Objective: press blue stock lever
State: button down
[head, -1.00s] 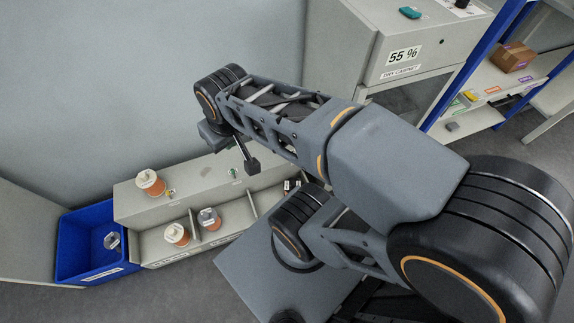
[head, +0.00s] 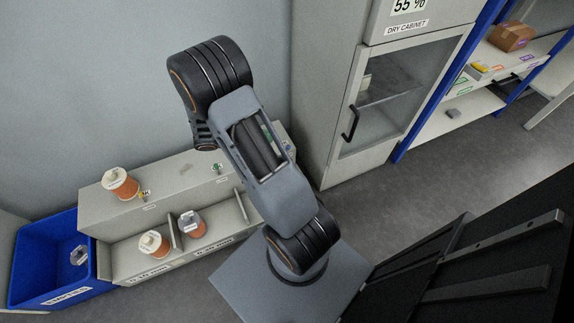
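No blue lever can be made out in the head view. A long grey stock unit (head: 93,213) stands against the wall, with a raised back ledge and divided bays in front. A small yellowish fitting (head: 143,195) and a small green and red fitting (head: 217,168) sit on its ledge. My arm crosses in front of the unit's right part and hides much of it. My gripper is not visible; only arm links and joints show.
An orange-brown spool (head: 120,184) stands on the ledge, two more (head: 154,244) (head: 192,224) in the bays. A blue bin (head: 30,262) holding a grey piece (head: 78,255) adjoins at left. A dry cabinet (head: 338,100) stands right of the unit. Blue-framed shelves (head: 455,118) stand farther right.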

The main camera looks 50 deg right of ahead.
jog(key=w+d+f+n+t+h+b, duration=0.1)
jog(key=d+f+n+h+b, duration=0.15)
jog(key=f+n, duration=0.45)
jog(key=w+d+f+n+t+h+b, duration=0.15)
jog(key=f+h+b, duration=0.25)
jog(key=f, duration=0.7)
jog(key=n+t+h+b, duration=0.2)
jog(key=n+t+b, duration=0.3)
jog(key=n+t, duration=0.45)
send_near(288, 148)
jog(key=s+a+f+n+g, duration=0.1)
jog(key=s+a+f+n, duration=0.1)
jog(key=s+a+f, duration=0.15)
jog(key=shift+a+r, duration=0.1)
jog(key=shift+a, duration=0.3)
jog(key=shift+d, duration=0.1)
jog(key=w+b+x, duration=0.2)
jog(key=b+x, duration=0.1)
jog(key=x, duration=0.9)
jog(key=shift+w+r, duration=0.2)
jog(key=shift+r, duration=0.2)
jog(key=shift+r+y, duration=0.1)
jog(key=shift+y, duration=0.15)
